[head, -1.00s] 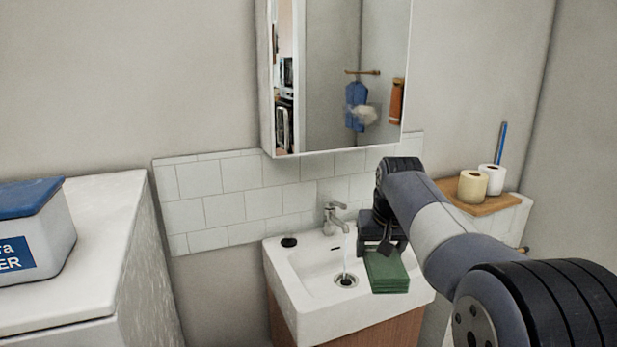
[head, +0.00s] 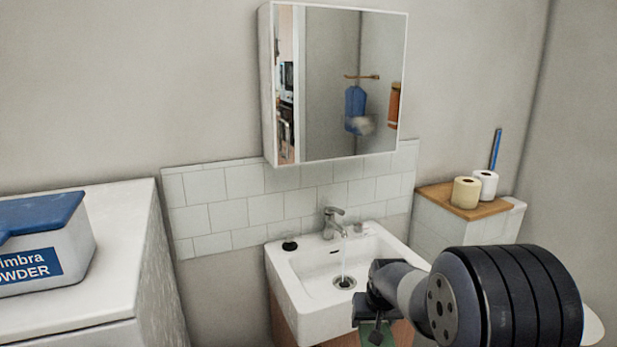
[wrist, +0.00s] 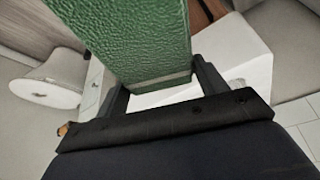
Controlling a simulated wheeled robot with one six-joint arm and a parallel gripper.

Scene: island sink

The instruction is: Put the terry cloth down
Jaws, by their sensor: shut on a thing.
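The terry cloth is a folded green block (wrist: 130,45) with a rough surface, large in the wrist view. My gripper (wrist: 160,92) is shut on it, with one dark finger on each side. In the head view my gripper (head: 374,312) is in front of the sink's right front edge, and only a small part of the green cloth (head: 376,335) shows below it at the bottom of the picture. The cloth's far end is cut off in the wrist view. I cannot tell whether it touches anything below.
The white sink (head: 312,318) stands on a wooden cabinet, with water running from the tap (head: 331,222). A washing machine (head: 115,215) at left carries a powder box (head: 45,240). Toilet rolls (head: 466,192) stand on a wooden board at right. A mirror cabinet (head: 335,80) hangs above.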

